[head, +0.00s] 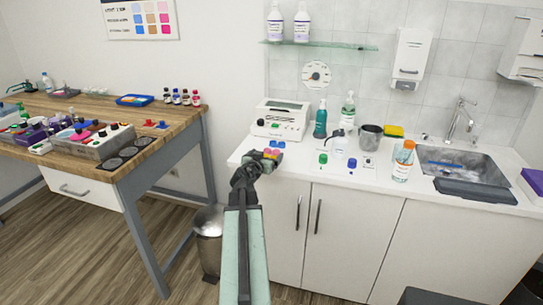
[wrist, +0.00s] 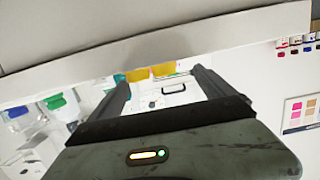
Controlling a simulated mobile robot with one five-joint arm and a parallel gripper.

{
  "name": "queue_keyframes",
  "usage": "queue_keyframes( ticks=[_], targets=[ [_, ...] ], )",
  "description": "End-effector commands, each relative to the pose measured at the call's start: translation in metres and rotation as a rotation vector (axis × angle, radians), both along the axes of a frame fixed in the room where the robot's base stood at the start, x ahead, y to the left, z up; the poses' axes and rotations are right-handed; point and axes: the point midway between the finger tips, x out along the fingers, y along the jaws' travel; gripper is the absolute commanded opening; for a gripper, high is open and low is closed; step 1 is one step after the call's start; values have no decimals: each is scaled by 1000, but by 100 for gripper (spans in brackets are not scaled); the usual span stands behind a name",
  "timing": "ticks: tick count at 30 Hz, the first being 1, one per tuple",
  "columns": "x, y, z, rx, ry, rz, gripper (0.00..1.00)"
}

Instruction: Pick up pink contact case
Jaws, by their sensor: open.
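My gripper (head: 259,161) is open at the left end of the white counter, close to a small cluster of coloured caps. A small pink piece (head: 276,153) shows there just beyond the fingers; I cannot tell for sure that it is the pink contact case. In the wrist view, which looks upside down, my open fingers (wrist: 160,80) frame two yellow pieces (wrist: 163,69) at the counter's edge. No pink case is clear there. Nothing is visibly held.
Blue caps (head: 281,144) sit right by the cluster. A white device (head: 281,120) stands behind it. The wooden table (head: 150,150) at left is crowded.

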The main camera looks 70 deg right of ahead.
Motion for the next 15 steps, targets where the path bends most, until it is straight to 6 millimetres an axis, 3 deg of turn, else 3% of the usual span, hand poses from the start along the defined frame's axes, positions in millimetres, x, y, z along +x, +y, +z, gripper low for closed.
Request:
queue_keyframes(
  ticks=[9, 15],
  targets=[
    [0, -47, -13, 1, 0, -1, 93],
    [-1, -49, -12, 0, 0, 0, 93]
  ],
)
